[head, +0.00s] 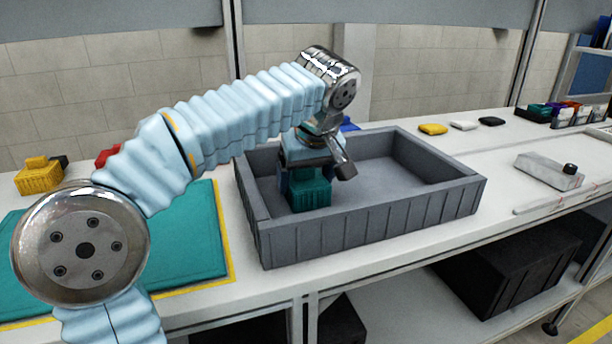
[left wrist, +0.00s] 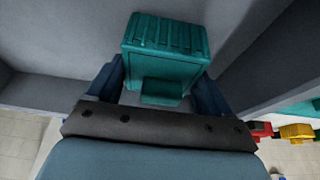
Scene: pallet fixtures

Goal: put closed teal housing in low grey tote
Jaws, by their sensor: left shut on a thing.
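The teal housing (head: 309,194) is a ribbed block inside the low grey tote (head: 370,222), near the tote's left end. My left gripper (head: 306,180) points down into the tote and is shut on the housing. In the left wrist view the housing (left wrist: 165,50) sits between the two dark blue fingers of my left gripper (left wrist: 160,85), with the grey tote floor and walls around it. I cannot tell whether the housing touches the tote floor. My right gripper is not in view.
A teal mat (head: 190,245) with a yellow border lies left of the tote. Yellow (head: 433,129), white and black pieces lie behind the tote. A grey block (head: 549,171) is at right. The tote's right part is empty.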

